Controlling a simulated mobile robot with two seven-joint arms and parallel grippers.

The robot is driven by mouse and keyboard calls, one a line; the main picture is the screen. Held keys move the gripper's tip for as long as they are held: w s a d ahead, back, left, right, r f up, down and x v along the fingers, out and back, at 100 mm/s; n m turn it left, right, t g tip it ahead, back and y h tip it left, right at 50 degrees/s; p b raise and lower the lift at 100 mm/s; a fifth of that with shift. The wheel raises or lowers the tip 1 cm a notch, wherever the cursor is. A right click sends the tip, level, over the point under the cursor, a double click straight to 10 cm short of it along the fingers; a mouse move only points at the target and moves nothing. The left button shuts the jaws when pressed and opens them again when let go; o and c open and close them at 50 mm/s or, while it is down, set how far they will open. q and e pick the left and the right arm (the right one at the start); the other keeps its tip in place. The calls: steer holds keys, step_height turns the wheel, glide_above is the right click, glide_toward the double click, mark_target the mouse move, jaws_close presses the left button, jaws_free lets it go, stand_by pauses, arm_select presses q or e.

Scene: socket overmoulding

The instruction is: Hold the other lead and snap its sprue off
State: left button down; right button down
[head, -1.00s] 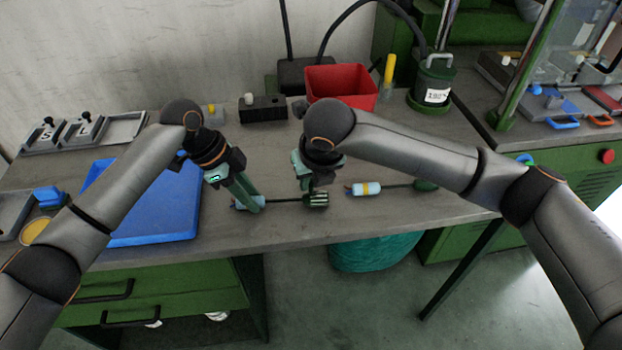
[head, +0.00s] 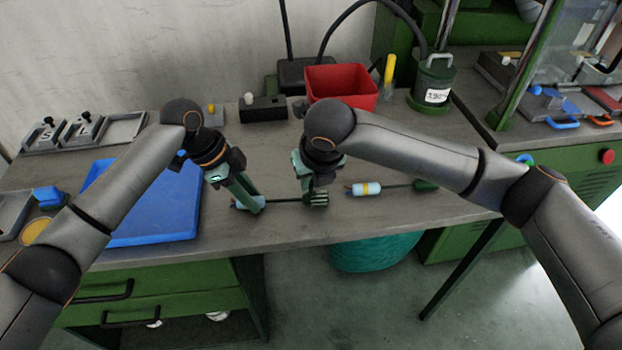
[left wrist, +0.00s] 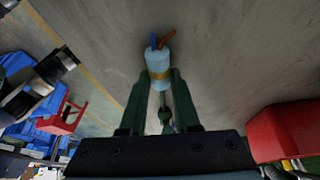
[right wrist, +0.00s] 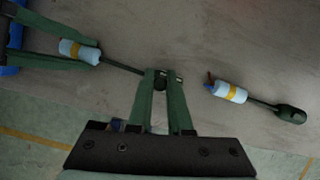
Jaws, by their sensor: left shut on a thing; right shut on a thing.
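The held lead's light-blue moulded body (left wrist: 158,62), with a yellow band and blue and orange wires, sits between the fingers of my left gripper (head: 250,208). The left gripper is shut on it at the bench. Its dark thin sprue (right wrist: 124,66) runs to the right toward my right gripper (right wrist: 161,75). The right gripper is shut on the sprue's dark end, mostly hidden by the fingers. A second lead (head: 366,189), light blue with a yellow band, lies to the right with its sprue and dark green end (head: 426,185) attached; it also shows in the right wrist view (right wrist: 228,91).
A blue tray (head: 150,237) lies left of the left gripper. A red bin (head: 341,84) and a green pot (head: 433,85) stand at the back. The bench's front edge is close to both grippers.

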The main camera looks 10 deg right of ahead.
steer(key=shift+d, duration=0.25)
steer(key=shift+r, duration=3.05)
arm_select(q)
steer(key=c, duration=0.6)
jaws_free()
steer(key=shift+o, duration=0.2)
steer(key=shift+r, duration=0.1)
steer(key=v, duration=1.2)
